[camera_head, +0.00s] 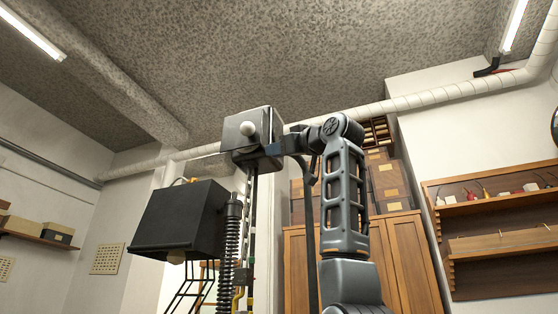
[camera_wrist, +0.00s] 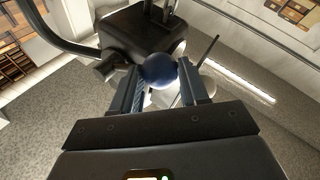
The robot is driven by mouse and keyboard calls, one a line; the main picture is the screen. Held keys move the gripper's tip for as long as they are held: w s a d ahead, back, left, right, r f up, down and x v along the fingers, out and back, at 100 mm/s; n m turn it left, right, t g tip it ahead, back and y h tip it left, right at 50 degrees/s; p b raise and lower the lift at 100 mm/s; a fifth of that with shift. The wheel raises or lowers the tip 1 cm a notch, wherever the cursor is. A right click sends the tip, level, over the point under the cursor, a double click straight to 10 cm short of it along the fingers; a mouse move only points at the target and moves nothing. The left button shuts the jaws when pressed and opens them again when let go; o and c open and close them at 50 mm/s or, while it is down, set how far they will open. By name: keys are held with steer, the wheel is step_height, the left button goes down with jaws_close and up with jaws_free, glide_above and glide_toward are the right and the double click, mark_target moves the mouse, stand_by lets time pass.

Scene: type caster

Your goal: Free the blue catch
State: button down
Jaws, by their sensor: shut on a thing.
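A dark blue ball, the knob of the blue catch (camera_wrist: 158,69), shows in the wrist view against a dark box-shaped housing (camera_wrist: 143,34). My gripper (camera_wrist: 161,75) has one finger on each side of the ball and is shut on it. In the head view the grey-black housing (camera_head: 261,158) stands high on a slim upright, with a pale ball knob (camera_head: 247,128) on its near face. My arm reaches up to the housing's right side. The blue knob cannot be made out in the head view, and the catch's stem is hidden.
A large black hood-shaped box (camera_head: 180,219) hangs left of the upright, beside a dark coil spring (camera_head: 231,245). A wooden cabinet (camera_head: 404,258) with boxes on top stands behind my arm. Wall shelves (camera_head: 490,206) are at the right. A pipe (camera_head: 440,98) runs below the ceiling.

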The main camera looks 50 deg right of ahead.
steer(key=shift+w+d+f+n+t+y, duration=0.15)
steer(key=shift+d+f+n+t+y, duration=0.2)
steer(key=shift+f+n, duration=0.4)
steer(key=shift+d+r+n, duration=0.1)
steer(key=shift+n, duration=0.15)
steer(key=c, duration=0.6)
jaws_free()
steer(key=b+v, duration=0.2)
steer(key=v, duration=0.5)
steer(key=shift+s+b, duration=0.35)
